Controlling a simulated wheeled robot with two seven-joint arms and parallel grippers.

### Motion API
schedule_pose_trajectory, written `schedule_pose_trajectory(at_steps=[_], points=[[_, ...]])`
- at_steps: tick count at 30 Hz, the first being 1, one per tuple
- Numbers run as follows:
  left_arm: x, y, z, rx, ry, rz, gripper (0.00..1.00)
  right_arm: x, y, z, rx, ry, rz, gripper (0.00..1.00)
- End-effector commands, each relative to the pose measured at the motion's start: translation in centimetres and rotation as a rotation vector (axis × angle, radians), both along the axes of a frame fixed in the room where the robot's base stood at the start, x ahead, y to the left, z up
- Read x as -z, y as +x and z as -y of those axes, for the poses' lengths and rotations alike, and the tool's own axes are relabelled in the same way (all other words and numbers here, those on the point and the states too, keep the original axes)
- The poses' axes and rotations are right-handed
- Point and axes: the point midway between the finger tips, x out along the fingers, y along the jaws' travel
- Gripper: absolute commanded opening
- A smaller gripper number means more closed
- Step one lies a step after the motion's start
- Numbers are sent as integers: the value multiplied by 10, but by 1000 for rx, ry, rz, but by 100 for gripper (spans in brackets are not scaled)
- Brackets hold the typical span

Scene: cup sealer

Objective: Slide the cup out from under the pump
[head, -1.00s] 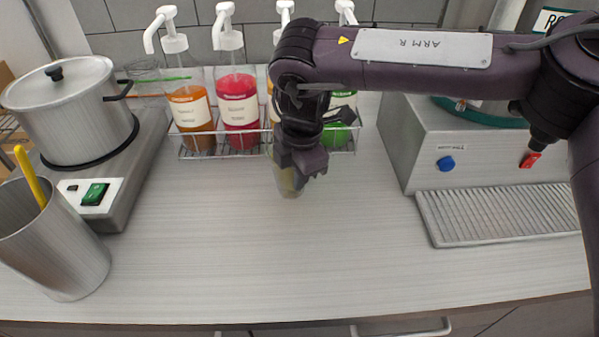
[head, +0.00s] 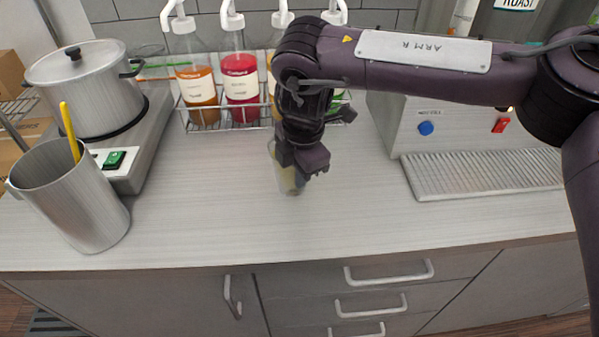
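A small clear cup (head: 286,181) with something yellowish in it is on or just above the counter, in front of the bottle rack. My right gripper (head: 303,168) reaches down over it, with its fingers at the cup's wall. It looks shut on the cup, though the fingers hide part of the grip and the rim. The pump bottles stand behind; the white pump heads (head: 283,19) are at the top, and the cup is clear of them, nearer the counter's front. My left gripper is out of view.
A wire rack (head: 230,118) holds the orange bottle (head: 199,88), the red bottle (head: 240,85) and others partly behind my arm. A steel cup with a yellow stick (head: 75,200) and a pot (head: 85,95) stand left. A drip grate (head: 480,175) lies right. The counter's front middle is clear.

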Motion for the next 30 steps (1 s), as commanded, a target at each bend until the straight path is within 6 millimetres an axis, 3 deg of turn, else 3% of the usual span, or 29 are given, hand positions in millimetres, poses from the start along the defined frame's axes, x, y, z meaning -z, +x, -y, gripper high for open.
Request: schedule_pose_trajectory(at_steps=[8, 15, 24, 30], points=[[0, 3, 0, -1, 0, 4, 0, -1, 0, 0, 0, 1, 2, 0], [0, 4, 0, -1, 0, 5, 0, -1, 0, 0, 0, 1, 2, 28], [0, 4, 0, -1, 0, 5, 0, -3, 0, 0, 0, 2, 3, 28], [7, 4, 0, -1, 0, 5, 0, -30, -2, 1, 1, 3, 4, 28]])
